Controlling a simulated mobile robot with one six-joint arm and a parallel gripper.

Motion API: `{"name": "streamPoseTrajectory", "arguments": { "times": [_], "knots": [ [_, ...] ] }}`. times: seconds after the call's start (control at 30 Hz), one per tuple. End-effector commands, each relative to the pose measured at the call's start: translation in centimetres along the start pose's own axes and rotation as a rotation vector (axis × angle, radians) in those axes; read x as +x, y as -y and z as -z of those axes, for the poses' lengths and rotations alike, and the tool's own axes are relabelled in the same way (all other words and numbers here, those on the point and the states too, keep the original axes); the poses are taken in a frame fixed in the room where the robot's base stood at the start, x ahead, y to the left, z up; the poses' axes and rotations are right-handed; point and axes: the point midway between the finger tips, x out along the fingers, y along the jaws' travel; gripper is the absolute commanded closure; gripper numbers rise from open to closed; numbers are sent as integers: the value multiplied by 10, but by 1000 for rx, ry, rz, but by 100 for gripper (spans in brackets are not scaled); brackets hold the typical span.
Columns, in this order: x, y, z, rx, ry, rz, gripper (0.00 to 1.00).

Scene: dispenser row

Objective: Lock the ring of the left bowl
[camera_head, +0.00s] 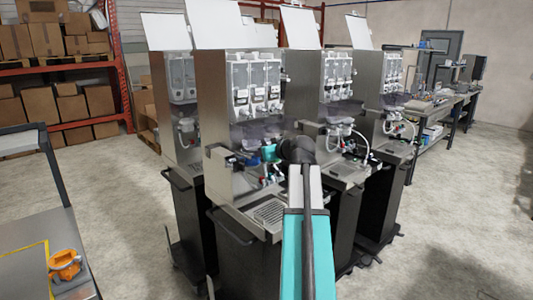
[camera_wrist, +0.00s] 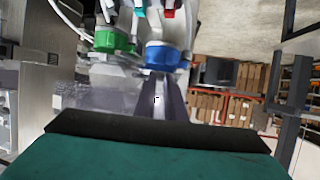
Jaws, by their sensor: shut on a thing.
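A blue ring (camera_wrist: 162,55) sits at the end of my gripper's fingers in the wrist view, which appears upside down. My gripper (camera_wrist: 158,85) is shut on the blue ring. A green ring (camera_wrist: 113,41) is close beside it, to the left in that view. In the head view my gripper (camera_head: 252,160) is at the front of the nearest dispenser (camera_head: 225,110), below its clear containers. My wrist and arm partly hide the ring area there. The bowls themselves are hard to make out, and I cannot tell whether the ring is locked.
More dispensers (camera_head: 338,85) stand in a row to the right and behind, with hoses at their fronts. A drip tray (camera_head: 270,211) is below my gripper. A table (camera_head: 35,265) with an orange part (camera_head: 65,265) stands at the lower left. Open floor lies at the right.

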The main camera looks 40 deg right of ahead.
Motion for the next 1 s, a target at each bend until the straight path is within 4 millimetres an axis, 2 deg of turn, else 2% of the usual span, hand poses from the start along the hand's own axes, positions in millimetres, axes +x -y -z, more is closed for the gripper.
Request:
{"name": "streamPoseTrajectory", "arguments": {
  "times": [0.03, 0.4, 1.0],
  "knots": [
    [-1, 5, 0, 7, 0, -19, 100],
    [0, 14, 2, 59, -1, -143, 100],
    [1, 16, 1, 76, -1, -181, 100]
  ]
}}
